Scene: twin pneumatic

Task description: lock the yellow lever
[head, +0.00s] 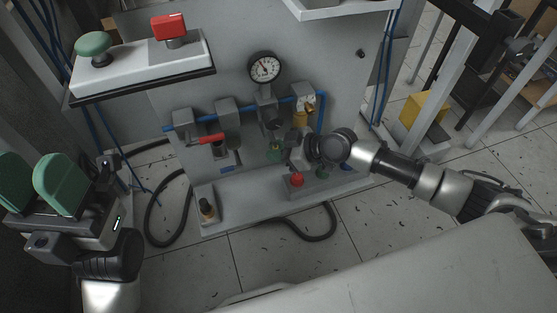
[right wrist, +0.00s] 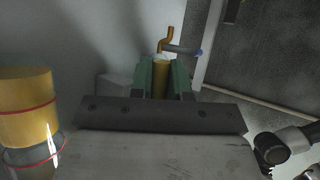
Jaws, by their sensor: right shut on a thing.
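In the right wrist view, the green fingers of my right gripper (right wrist: 161,82) are shut on a yellow lever (right wrist: 161,68), with one pad on each side of it. In the head view my right gripper (head: 276,153) reaches in from the right, low in front of the panel between the pipe fittings; its wrist hides part of them, and I cannot make out the lever there. My left gripper (head: 38,184) is at the far left, empty, with its green fingers spread apart and away from the panel.
A pressure gauge (head: 265,67) sits above the blue pipe. A red lever (head: 207,139) is on the left line. A large yellow cylinder (right wrist: 26,108) is close on the left in the right wrist view. A box with green and red buttons (head: 142,66) juts out upper left. A black hose (head: 308,234) lies below.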

